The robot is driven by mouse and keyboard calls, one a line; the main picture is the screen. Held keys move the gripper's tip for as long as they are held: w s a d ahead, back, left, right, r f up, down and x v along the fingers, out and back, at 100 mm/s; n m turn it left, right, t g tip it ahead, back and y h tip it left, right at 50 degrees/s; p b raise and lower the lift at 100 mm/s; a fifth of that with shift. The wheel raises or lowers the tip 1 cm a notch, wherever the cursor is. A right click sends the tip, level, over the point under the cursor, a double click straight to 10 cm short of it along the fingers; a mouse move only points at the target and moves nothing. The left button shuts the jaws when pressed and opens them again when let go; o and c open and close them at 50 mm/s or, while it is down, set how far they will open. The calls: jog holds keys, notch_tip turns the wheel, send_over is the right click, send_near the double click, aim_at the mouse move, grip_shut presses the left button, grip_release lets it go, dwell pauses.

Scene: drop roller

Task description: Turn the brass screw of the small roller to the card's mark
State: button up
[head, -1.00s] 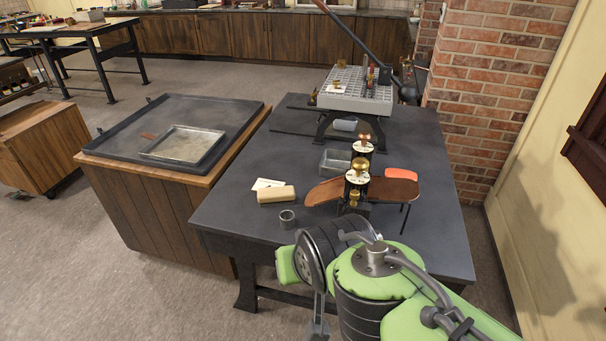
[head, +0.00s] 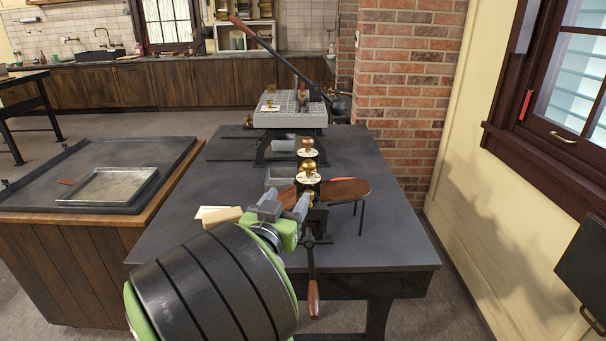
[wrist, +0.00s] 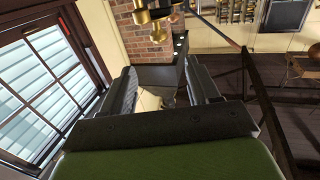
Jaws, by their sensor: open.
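The small roller (head: 313,222) stands on the dark bench, with a brass screw (head: 308,167) above a pale round dial (head: 308,178). A second brass knob and dial (head: 307,152) show just behind. The dial marks are too small to read. A white card (head: 213,212) lies left of the roller, partly covered; its mark is not legible. My gripper (head: 283,208) is open and empty, just left of the roller's upper part and below the brass screw. In the wrist view my gripper (wrist: 165,85) has its jaws apart, with brass parts (wrist: 152,14) beyond at the top.
A crank with a wooden grip (head: 313,298) hangs at the bench front. A tan block (head: 223,217) is at left. A lever press (head: 290,115) stands at the back.

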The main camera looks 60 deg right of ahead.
aim_at(308, 169)
jog(key=d+p, duration=0.2)
jog(key=d, duration=0.3)
jog(key=w+d+p, duration=0.1)
jog(key=d+p, duration=0.2)
jog(key=d, duration=0.1)
jog(key=w+d+p, duration=0.1)
jog(key=d+p, duration=0.2)
jog(key=d, duration=0.2)
jog(key=shift+w+d+r, duration=0.2)
jog(key=shift+d, duration=0.15)
jog(key=shift+w+d+f, duration=0.1)
jog(key=shift+d, duration=0.25)
jog(key=c, duration=1)
jog(key=shift+n+t+y, duration=0.3)
jog(key=shift+n+t, duration=0.1)
jog(key=shift+t, duration=0.2)
jog(key=shift+n+t+p, duration=0.5)
jog(key=shift+t+p, duration=0.2)
jog(key=shift+p, duration=0.35)
